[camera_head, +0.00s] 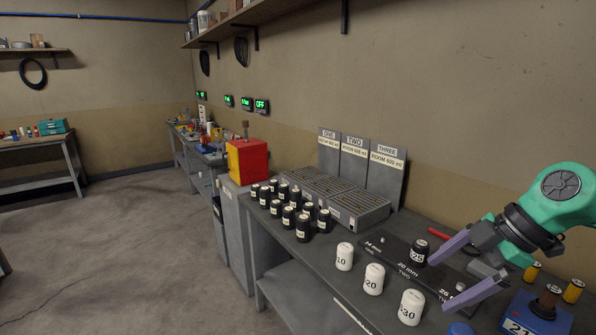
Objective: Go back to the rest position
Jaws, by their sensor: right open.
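My right gripper (440,286) comes in from the right over the workbench. Its two purple fingers are spread wide with nothing between them. A black drum (419,254) with a white label stands on the dark plate (390,257), close to the tip of the upper finger; I cannot tell whether they touch. Three white drums stand along the front: one marked 10 (344,258), one marked 20 (374,281) and one marked 30 (411,308). My left gripper is not in view.
Several black drums (289,217) stand at the bench's left end beside grey grated trays (359,205). Upright panels (354,160) marked ONE, TWO, THREE stand behind. A blue box (535,318) and yellow drums (573,291) are at right. The floor (120,250) at left is clear.

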